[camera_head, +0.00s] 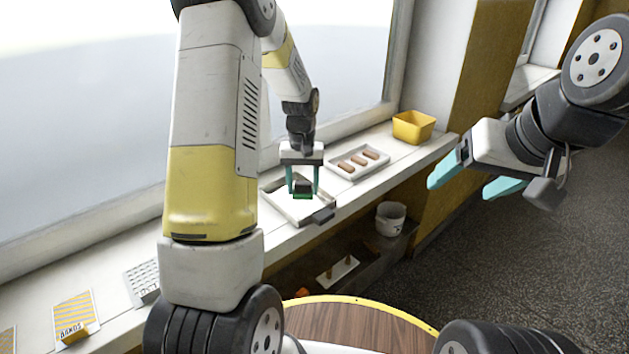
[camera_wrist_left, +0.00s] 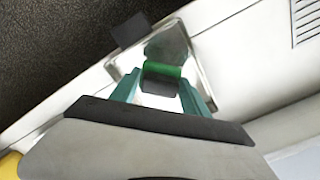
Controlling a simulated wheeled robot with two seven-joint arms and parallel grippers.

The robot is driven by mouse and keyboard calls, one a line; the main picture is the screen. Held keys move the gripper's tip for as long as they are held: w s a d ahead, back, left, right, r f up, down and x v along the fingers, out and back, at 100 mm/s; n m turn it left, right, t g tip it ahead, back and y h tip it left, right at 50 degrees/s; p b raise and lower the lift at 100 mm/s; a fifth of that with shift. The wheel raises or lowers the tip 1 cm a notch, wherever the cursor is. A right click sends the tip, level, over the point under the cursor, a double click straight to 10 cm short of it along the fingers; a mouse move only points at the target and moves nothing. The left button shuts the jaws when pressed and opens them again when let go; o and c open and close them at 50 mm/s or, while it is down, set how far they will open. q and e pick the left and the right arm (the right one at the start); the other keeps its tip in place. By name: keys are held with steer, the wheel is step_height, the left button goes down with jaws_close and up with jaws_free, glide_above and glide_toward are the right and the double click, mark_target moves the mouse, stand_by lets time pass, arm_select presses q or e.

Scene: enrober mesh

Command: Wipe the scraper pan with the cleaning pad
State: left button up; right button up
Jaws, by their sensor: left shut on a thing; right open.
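The scraper pan (camera_head: 275,191) is a shallow pale metal tray with a dark handle tab, lying on the white sill. It also shows in the left wrist view (camera_wrist_left: 205,80). My left gripper (camera_head: 302,194) points down over the pan, shut on the cleaning pad (camera_wrist_left: 163,70), a small block with a green layer and a dark grey part. The pad is over the pan's inside; I cannot tell if it touches the floor. A grey-green patch (camera_wrist_left: 168,43) shows on the pan beyond the pad, perhaps a reflection. My right gripper (camera_head: 464,184) is open and empty, away to the right.
A white tray with three brown bars (camera_head: 358,161) lies just behind the pan, with a yellow bin (camera_head: 413,126) further right. A white bucket (camera_head: 391,217) stands lower down. A yellow striped card (camera_head: 76,314) and a white grid-like item (camera_head: 142,281) lie at left.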

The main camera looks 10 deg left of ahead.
arm_select(q)
steer(key=shift+r, duration=2.05)
